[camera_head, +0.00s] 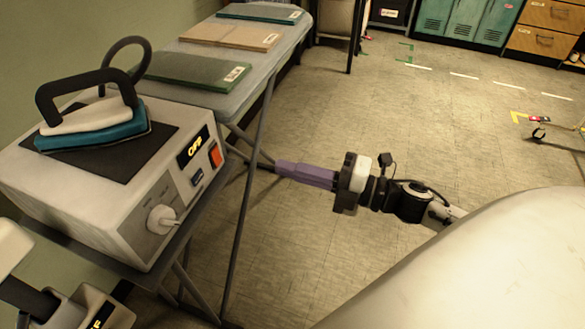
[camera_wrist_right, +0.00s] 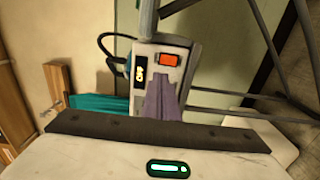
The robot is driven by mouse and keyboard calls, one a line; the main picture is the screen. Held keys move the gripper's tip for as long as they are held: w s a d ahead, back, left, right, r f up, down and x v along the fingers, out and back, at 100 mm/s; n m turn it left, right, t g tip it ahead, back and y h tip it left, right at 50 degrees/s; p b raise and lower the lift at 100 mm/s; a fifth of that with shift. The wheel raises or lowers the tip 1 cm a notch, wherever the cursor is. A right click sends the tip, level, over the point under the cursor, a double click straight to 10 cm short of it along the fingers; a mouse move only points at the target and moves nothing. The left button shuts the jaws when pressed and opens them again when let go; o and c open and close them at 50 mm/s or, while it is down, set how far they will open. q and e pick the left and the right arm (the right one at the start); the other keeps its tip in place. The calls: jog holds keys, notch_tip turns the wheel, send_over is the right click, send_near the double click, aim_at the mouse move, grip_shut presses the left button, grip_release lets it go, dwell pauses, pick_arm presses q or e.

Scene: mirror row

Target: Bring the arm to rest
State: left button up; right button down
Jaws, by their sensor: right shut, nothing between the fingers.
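My right arm comes in from the lower right in the head view. Its gripper (camera_head: 280,168) has purple fingers that lie together, empty, pointing left toward the ironing table's legs. In the right wrist view the shut fingers (camera_wrist_right: 163,88) point at the front of the white iron station (camera_wrist_right: 185,55), which lies beyond them. The iron station also shows at the left of the head view (camera_head: 118,218), with its display reading OFF. The iron (camera_head: 95,118) rests flat on the station's dark pad.
The tiled floor (camera_head: 420,120) is open beyond. Teal lockers (camera_head: 462,18) stand at the back.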

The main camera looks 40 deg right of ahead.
pick_arm(q)
jog(key=shift+w+r, duration=0.15)
jog(key=shift+w, duration=0.2)
pick_arm(e)
jog(key=shift+s, duration=0.1)
